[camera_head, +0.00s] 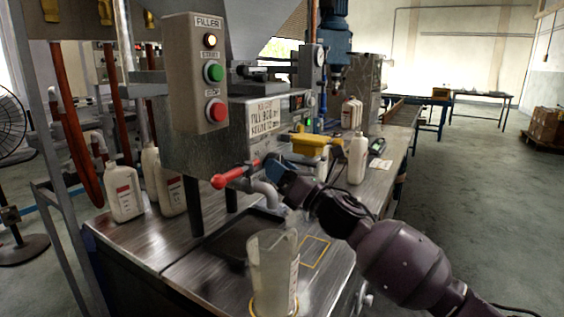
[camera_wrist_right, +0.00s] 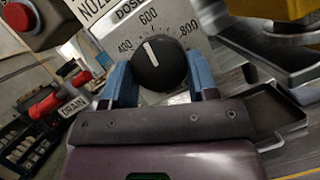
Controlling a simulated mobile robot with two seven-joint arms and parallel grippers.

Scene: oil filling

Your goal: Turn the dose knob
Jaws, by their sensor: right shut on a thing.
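The dose knob (camera_wrist_right: 158,68) is black and round with a white pointer line, in the wrist view. The line points up and slightly left, close to the 600 mark on the white dose dial (camera_wrist_right: 172,30), a little to its 400 side. My right gripper (camera_wrist_right: 160,80) has its blue fingers on both sides of the knob, shut on it. In the head view my right gripper (camera_head: 277,168) reaches the front of the filler machine (camera_head: 228,150), and the knob is hidden behind it. My left gripper is in neither view.
A red-handled drain lever (camera_head: 236,174) projects close to the left of my gripper. A clear jug (camera_head: 271,270) stands on the bench in front. A white bottle (camera_head: 357,158) and a yellow part (camera_head: 312,143) are to the right.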

